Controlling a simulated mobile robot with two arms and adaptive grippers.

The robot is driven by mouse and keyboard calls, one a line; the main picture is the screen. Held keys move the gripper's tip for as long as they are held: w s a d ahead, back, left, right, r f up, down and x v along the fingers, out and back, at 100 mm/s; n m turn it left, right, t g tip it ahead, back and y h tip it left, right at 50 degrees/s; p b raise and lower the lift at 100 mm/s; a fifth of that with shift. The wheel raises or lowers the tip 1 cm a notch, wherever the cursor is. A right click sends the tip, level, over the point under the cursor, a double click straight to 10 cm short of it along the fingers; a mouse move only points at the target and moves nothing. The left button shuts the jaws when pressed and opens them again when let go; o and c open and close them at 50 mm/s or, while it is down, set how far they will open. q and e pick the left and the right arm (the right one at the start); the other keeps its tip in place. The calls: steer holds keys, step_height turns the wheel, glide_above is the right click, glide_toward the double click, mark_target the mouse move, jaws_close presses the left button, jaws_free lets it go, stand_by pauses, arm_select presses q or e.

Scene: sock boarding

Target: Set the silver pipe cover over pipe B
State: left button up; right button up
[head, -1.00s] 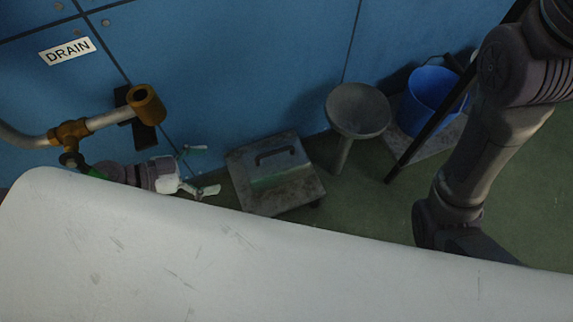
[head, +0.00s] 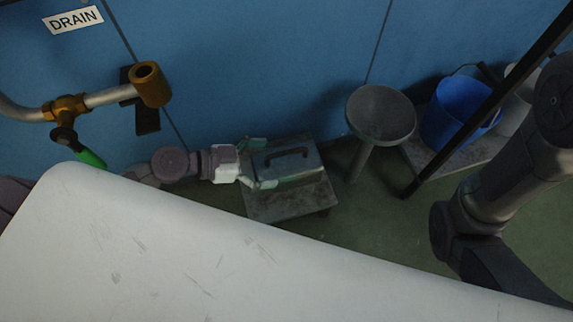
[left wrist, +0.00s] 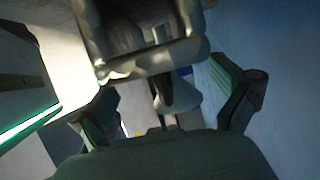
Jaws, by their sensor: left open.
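In the left wrist view a metallic shape, probably the cover, lies ahead of the open fingers (left wrist: 172,102). A pipe (head: 108,97) with a brass end (head: 151,84) is at the left; no label B shows. My right gripper is out of view.
A white scratched surface (head: 180,250) fills the foreground. A green-handled valve (head: 91,157) hangs under the pipe near a DRAIN sign (head: 73,20).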

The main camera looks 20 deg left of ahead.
mark_target(278, 162)
arm_select(q)
steer(key=shift+b+x, duration=0.3)
steer(key=shift+x, duration=1.7)
steer(key=c, duration=1)
steer(key=shift+c, duration=0.3)
steer(key=shift+r, duration=0.15)
